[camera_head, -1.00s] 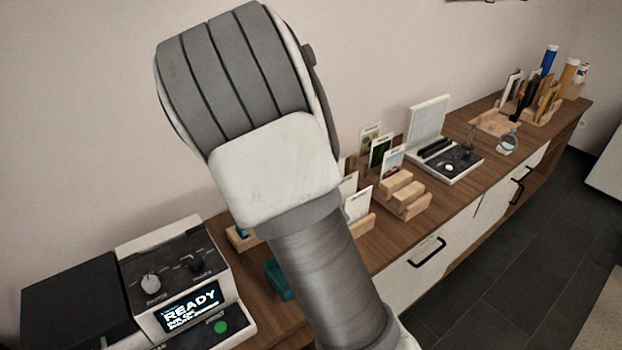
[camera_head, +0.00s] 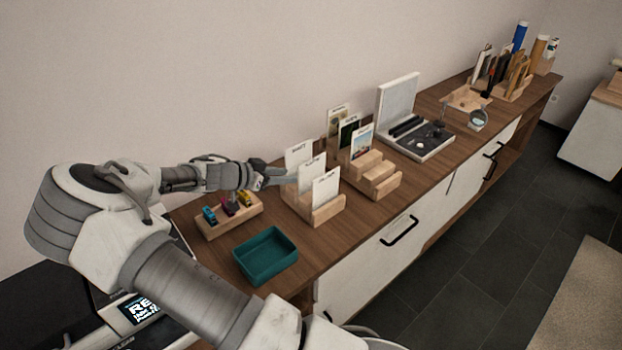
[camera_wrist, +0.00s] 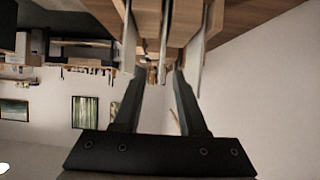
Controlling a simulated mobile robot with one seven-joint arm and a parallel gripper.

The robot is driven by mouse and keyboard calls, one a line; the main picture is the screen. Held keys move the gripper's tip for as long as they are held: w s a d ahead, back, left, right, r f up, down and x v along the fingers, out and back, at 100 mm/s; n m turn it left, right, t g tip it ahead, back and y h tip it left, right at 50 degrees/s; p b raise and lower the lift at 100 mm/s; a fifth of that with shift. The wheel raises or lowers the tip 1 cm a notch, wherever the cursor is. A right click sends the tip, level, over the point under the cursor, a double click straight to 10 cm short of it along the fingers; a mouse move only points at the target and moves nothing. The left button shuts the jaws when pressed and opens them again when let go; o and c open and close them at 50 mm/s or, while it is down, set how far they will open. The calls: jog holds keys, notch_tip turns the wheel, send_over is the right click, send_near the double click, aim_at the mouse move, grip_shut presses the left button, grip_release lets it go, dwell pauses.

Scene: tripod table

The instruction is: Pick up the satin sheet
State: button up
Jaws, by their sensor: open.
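Three white labelled sheets stand upright in a slotted wooden holder (camera_head: 327,213): a back sheet (camera_head: 298,153), a middle sheet (camera_head: 311,172) and a front sheet (camera_head: 326,193). Their labels are too small to read surely, so I cannot tell which is the satin one. My gripper (camera_head: 287,177) is open at the left edges of these sheets. In the wrist view its two fingers (camera_wrist: 158,74) point at the sheets seen edge-on. The middle sheet (camera_wrist: 164,42) lines up with the gap between them, with one sheet on either side. I cannot tell whether the fingertips overlap it.
A wooden block with small coloured items (camera_head: 229,214) lies below my forearm. A teal tray (camera_head: 266,256) sits at the counter's front. A second card holder (camera_head: 374,176) stands just right, then an open-lidded case (camera_head: 419,137). The wall is close behind the counter.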

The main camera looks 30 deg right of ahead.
aim_at(312, 175)
jog(key=x, duration=0.6)
jog(key=p+x, duration=0.1)
jog(key=x, duration=0.4)
jog(key=shift+w+d+f, duration=0.15)
jog(key=shift+w+d, duration=0.1)
jog(key=shift+d, duration=0.1)
jog(key=shift+c, duration=0.3)
grip_shut()
